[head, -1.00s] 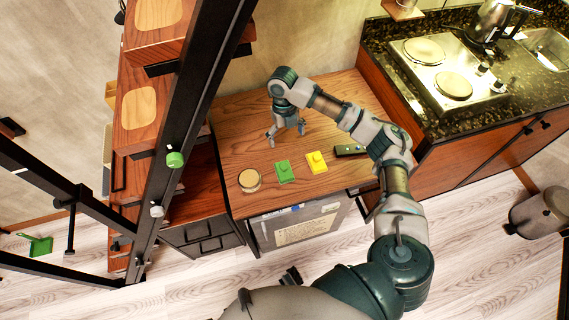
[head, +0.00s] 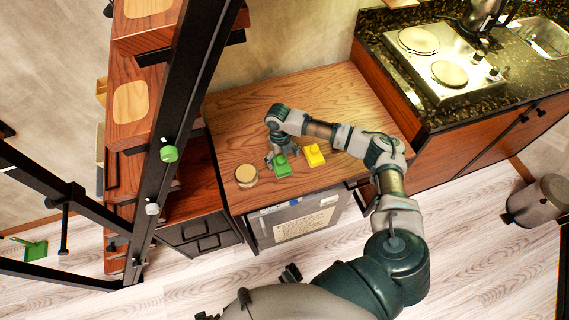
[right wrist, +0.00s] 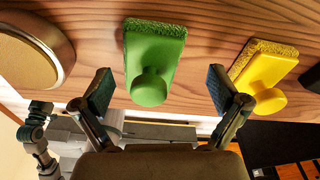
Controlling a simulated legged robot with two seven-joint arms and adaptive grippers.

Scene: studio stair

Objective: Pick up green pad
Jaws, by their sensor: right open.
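The green pad (head: 283,170) lies on the wooden counter, between a round tin and a yellow pad. In the right wrist view the green pad (right wrist: 153,50) shows a rough scouring edge and a round knob facing me. My right gripper (head: 279,160) is just above it in the head view, partly covering it. In the right wrist view my right gripper (right wrist: 161,92) is open, its two fingers apart on either side of the knob, with nothing held. Contact with the pad cannot be made out. My left gripper is not clearly in view.
The yellow pad (head: 314,155) lies just right of the green one. The round tin (head: 246,176) stands to its left near the counter's front edge. The wooden counter (head: 330,95) is clear behind. A black stair frame (head: 185,110) rises on the left.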

